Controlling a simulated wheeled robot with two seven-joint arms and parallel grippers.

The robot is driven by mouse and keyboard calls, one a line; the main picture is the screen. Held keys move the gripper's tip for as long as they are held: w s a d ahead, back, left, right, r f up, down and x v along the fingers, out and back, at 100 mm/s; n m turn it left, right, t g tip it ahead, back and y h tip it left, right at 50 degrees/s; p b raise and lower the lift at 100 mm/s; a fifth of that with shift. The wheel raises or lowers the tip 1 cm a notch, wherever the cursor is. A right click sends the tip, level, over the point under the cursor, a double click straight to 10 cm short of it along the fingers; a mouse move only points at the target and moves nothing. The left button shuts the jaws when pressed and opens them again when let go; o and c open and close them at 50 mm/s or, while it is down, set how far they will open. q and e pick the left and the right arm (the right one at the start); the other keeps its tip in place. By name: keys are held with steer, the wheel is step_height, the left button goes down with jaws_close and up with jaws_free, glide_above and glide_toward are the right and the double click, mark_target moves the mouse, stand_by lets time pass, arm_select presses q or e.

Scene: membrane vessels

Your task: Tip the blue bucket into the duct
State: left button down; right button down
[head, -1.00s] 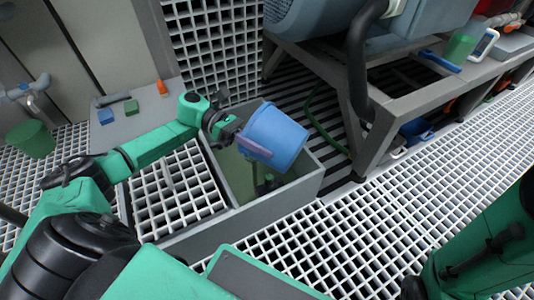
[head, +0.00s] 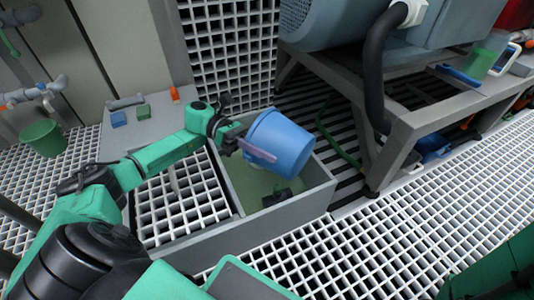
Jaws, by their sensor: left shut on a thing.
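The blue bucket (head: 280,140) is held tilted above the open duct (head: 278,219), a grey-walled pit with a greenish inside. My left gripper (head: 238,143) is shut on the bucket at its left side, by a purple-grey strip that may be its handle or rim. A dark fitting (head: 277,197) shows inside the duct below the bucket. My right gripper is not in view; only a green part of mine shows at the lower right.
White grating (head: 180,200) covers the left part of the duct. A metal bench (head: 400,125) with a large grey-blue machine (head: 370,20) stands behind to the right. A green bucket (head: 43,138) stands at the far left. Open grating floor lies at the front right.

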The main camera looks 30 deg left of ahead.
arm_select(q)
steer(key=shift+w+a+f+h+b, duration=0.1)
steer(key=shift+a+f+h+b, duration=0.35)
steer(key=shift+b, duration=0.9)
steer(key=shift+a+r+h+b, duration=0.25)
steer(key=shift+a+h+b, duration=0.05)
steer(key=shift+h+b, duration=0.15)
steer(key=shift+r, duration=0.1)
